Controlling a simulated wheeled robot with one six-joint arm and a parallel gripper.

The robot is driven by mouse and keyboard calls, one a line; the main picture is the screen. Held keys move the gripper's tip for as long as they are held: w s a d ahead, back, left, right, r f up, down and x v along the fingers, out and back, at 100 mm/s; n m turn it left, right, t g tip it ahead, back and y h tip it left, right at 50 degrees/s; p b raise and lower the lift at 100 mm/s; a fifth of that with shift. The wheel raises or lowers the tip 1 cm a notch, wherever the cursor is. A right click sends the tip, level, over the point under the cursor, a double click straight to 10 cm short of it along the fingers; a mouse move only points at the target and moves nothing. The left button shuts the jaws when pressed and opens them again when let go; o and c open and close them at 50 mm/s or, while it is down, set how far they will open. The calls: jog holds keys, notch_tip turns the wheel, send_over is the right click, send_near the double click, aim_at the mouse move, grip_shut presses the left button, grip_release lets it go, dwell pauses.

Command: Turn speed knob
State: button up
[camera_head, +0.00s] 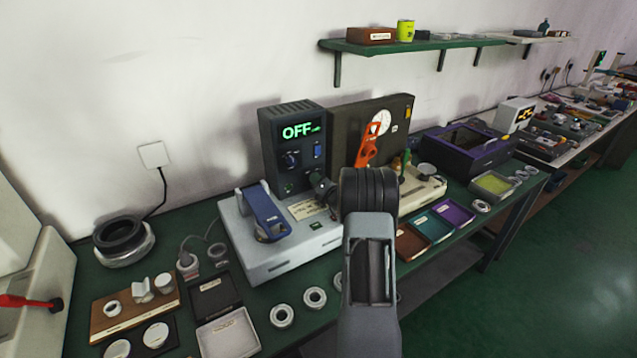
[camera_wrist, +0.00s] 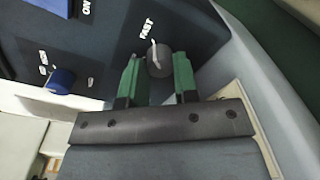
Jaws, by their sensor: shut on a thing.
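A round grey knob (camera_wrist: 158,66) with a white pointer is on a dark panel in the wrist view, beside the white word FAST (camera_wrist: 146,29). The green fingers of my gripper (camera_wrist: 157,78) are on both sides of it, shut on it. In the head view my gripper (camera_head: 324,188) reaches the lower right of a dark control box (camera_head: 287,113) whose green display reads OFF (camera_head: 297,131). The grey knob is hidden there behind my gripper and arm.
A blue knob (camera_wrist: 61,80) is left of my gripper in the wrist view. A blue lever arm (camera_head: 262,212) stands on the pale machine base (camera_head: 285,262). A dark panel with an orange tool (camera_head: 368,145) stands behind my arm. Metal rings (camera_head: 315,298) lie in front.

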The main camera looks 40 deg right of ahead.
dwell(0.4)
jog(key=o, duration=0.9)
jog(key=shift+o, duration=0.2)
jog(key=s, duration=0.4)
jog(key=s+b, duration=0.1)
jog(key=s, duration=0.4)
jog(key=s+a+b, duration=0.1)
jog(key=s, duration=0.3)
jog(key=shift+s+r, duration=0.3)
jog(key=shift+s, duration=0.1)
